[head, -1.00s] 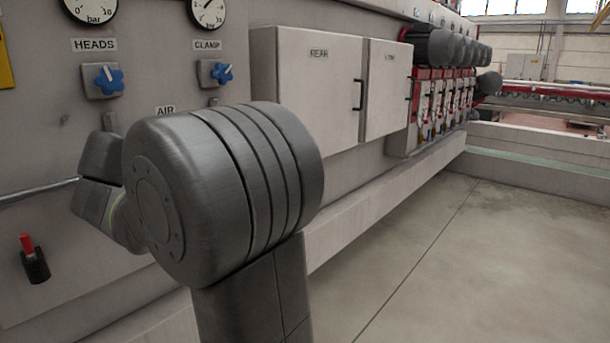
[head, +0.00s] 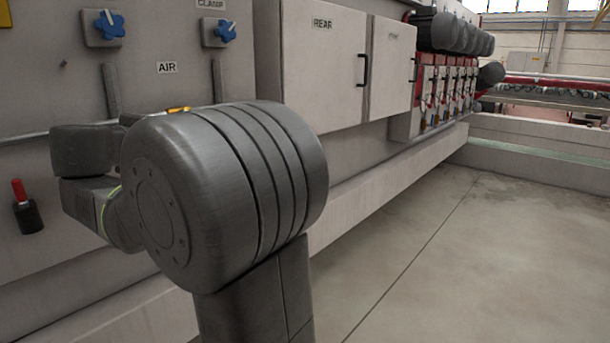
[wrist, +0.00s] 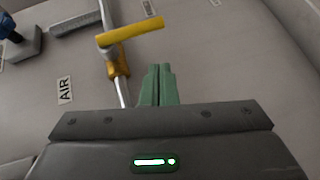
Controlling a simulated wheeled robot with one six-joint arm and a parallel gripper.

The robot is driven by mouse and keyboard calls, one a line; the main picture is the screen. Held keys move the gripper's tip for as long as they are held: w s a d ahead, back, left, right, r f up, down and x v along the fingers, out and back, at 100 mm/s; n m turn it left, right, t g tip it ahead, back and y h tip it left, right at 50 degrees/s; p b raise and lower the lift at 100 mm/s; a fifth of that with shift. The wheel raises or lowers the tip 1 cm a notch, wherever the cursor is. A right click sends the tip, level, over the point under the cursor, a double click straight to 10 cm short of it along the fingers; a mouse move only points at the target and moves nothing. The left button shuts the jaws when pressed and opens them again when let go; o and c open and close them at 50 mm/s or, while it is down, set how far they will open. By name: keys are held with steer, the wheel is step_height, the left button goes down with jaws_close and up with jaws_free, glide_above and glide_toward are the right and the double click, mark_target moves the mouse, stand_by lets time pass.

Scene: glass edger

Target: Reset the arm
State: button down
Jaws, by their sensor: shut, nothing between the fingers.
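My gripper (wrist: 158,84) shows in the wrist view as two green fingers pressed together with nothing between them. It points toward the grey machine panel (wrist: 215,60). A yellow-handled valve (wrist: 130,31) on a thin metal pipe stands just beyond and to the left of the fingertips; I see a gap between them in the picture. In the head view my arm fills the middle and hides the gripper. A bit of yellow handle (head: 178,109) shows just above the arm.
The panel carries an AIR label (head: 167,67), blue knobs (head: 109,24) and a red-tipped toggle (head: 20,190). Grey cabinet doors (head: 325,70) stand right of my arm. Several motor heads (head: 455,35) line the machine farther off. The concrete floor (head: 450,250) at right is clear.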

steer(key=f+v, duration=0.1)
steer(key=v, duration=0.5)
steer(key=shift+s+a+f+t+p, duration=0.2)
steer(key=shift+s+t+p, duration=0.1)
steer(key=shift+s+p, duration=0.05)
stand_by(0.5)
